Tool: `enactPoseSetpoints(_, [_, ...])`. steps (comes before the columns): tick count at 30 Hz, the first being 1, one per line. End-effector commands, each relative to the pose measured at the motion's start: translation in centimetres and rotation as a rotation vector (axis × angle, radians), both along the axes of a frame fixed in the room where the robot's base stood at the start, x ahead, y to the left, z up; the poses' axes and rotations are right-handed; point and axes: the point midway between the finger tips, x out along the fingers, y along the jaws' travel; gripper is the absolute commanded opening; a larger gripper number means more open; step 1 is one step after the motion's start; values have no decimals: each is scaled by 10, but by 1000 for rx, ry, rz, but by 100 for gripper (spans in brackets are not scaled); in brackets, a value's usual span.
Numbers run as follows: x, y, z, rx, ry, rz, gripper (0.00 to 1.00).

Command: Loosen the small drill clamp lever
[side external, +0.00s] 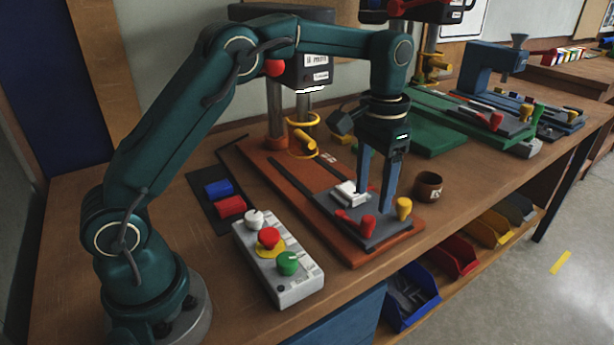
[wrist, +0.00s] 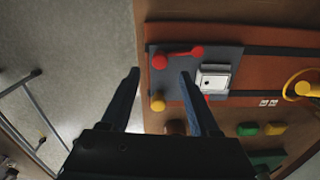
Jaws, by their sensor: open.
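A red lever (side external: 368,224) with a round knob lies on the grey clamp plate (side external: 385,238) of the small drill in the side view. It also shows in the wrist view (wrist: 180,56), its knob toward the left end. A white block (side external: 349,193) sits on the plate behind the lever, and a yellow knob (side external: 404,206) stands at the plate's right corner. My gripper (side external: 376,200) points down over the plate, open and empty.
A control box (side external: 279,262) with red and green buttons stands left of the orange base (side external: 357,262). A brown cup (side external: 428,187) stands to the right. The drill column and yellow handle (side external: 302,140) rise behind. Coloured bins (side external: 411,294) sit below the bench edge.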

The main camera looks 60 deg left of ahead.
Motion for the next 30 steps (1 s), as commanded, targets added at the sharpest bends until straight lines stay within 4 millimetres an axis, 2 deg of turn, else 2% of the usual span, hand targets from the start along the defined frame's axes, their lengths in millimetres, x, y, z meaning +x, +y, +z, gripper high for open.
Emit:
enactPoseSetpoints(12, [-2, 0, -47, 0, 16, -1, 62])
enactPoseSetpoints(16, [-1, 0, -54, 0, 12, 0, 62])
enactPoseSetpoints(23, [-1, 0, -55, 1, 10, 0, 62])
enactPoseSetpoints(24, [-1, 0, -55, 1, 10, 0, 58])
enactPoseSetpoints(28, [-1, 0, -55, 1, 10, 0, 8])
enactPoseSetpoints(29, [-1, 0, -55, 1, 10, 0, 0])
enactPoseSetpoints(30, [-1, 0, -55, 1, 10, 0, 0])
